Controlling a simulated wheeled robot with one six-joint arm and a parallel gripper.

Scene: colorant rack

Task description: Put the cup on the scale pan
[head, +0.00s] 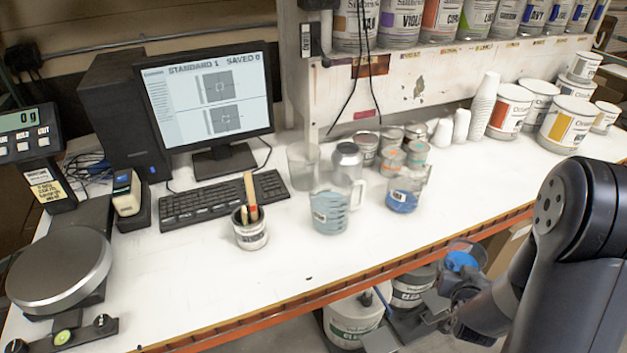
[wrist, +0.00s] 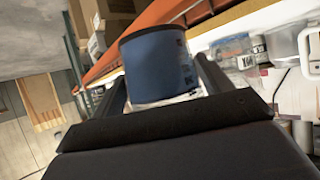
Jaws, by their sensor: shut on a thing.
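The cup (head: 464,258) looks clear with blue contents in the head view. It hangs beyond the table's front edge at the lower right. In the wrist view the cup (wrist: 155,62) shows as a blue cylinder between the two dark fingers. My gripper (head: 458,283) is shut on it; my arm partly hides the fingers in the head view. The scale pan (head: 58,268) is a round grey metal disc at the far left of the table, bare and far from the gripper. The scale display (head: 27,131) reads 0 g.
The monitor (head: 208,95) is behind. The orange table edge (head: 330,278) is close to the cup. Pails (head: 352,315) sit below. Bare table lies along the front.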

